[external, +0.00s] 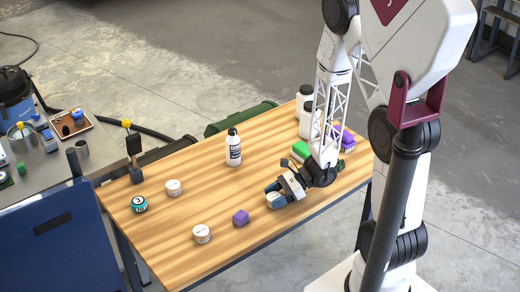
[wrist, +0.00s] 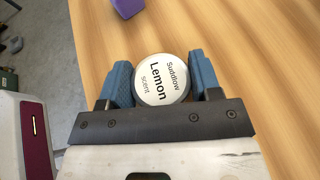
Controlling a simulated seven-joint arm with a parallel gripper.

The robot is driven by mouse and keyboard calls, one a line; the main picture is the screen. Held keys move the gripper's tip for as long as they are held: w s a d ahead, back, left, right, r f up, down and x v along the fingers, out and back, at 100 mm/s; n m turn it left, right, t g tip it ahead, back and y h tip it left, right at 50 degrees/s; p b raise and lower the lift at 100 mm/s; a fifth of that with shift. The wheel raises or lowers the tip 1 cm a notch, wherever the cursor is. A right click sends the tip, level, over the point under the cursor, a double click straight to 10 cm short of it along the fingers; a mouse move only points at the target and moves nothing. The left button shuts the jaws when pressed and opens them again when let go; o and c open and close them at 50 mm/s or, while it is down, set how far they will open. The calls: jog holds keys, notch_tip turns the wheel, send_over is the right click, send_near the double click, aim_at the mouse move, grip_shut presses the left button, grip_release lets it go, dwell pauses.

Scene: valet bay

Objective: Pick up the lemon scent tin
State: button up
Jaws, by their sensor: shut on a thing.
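The lemon scent tin (wrist: 160,82) is round with a white lid that reads "Suddlow Lemon scent" in the wrist view. It sits between the two blue fingers of my gripper (wrist: 161,82), which are shut on its sides. In the external view my gripper (external: 273,196) is low over the right part of the wooden table (external: 190,215), and a pale bit of the tin (external: 274,199) shows at the fingers. I cannot tell whether the tin touches the table.
A purple block (external: 240,217) is left of my gripper. White-lidded tins (external: 201,234) (external: 173,187), a teal tin (external: 139,204), a brush (external: 134,160) and a spray bottle (external: 233,148) stand further left and back. White bottles (external: 305,120) and a green block (external: 300,151) are behind my gripper.

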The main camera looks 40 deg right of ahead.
jog(key=shift+r, duration=0.15)
jog(key=shift+r, duration=1)
jog(key=shift+s+r, duration=0.45)
jog(key=shift+r, duration=0.2)
jog(key=s+d+r, duration=0.1)
jog(key=s, duration=1.4)
jog(key=shift+d+r, duration=0.2)
jog(key=shift+r, duration=0.1)
